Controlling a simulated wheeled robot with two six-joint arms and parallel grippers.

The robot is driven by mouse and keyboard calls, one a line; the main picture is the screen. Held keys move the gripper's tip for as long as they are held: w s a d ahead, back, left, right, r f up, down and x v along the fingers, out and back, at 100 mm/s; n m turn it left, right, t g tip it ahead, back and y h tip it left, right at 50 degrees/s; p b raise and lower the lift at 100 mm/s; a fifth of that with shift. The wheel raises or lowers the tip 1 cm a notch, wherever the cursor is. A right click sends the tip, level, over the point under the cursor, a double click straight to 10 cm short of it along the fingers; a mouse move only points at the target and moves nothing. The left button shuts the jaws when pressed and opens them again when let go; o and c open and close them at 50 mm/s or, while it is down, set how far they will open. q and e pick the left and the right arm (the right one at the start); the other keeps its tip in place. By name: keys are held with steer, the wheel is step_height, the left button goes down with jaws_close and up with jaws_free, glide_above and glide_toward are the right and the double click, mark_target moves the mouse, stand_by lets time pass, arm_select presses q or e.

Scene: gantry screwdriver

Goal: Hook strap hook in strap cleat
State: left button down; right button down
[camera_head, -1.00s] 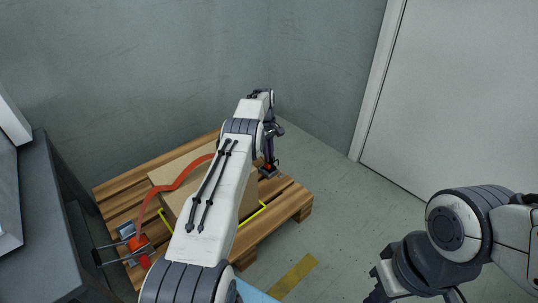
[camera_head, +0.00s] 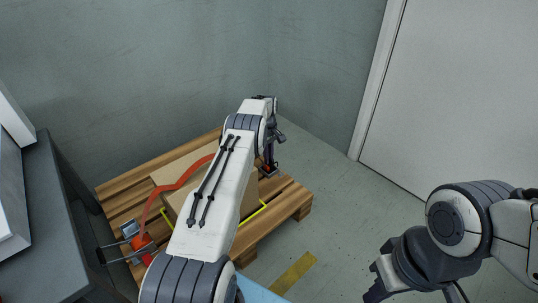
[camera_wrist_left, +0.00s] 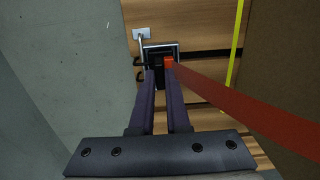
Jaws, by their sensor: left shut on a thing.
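My left gripper (camera_wrist_left: 160,76) is shut on the dark strap hook (camera_wrist_left: 158,66) at the end of the red strap (camera_wrist_left: 235,103). The hook is small and partly hidden between the fingertips. The strap cleat (camera_wrist_left: 162,45), a grey metal piece on the pallet's edge, lies right at the fingertips; I cannot tell whether the hook is engaged in it. In the head view my left gripper (camera_head: 269,168) is at the pallet's far right side, past the box. The red strap (camera_head: 176,187) crosses the box from a red buckle. My right gripper (camera_head: 377,287) is low at right, partly cut off.
The cardboard box (camera_head: 177,203) stands on the wooden pallet (camera_head: 285,205), with yellow lines (camera_head: 252,215) along it. A dark cabinet (camera_head: 50,215) is at the left. Walls stand behind; the grey floor (camera_head: 335,215) at right is clear.

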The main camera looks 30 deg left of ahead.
arm_select(q)
steer(key=shift+f, duration=0.1)
steer(key=shift+f+b, duration=0.2)
steer(key=shift+b, duration=0.1)
stand_by(0.8)
steer(key=c, duration=0.8)
jaws_free()
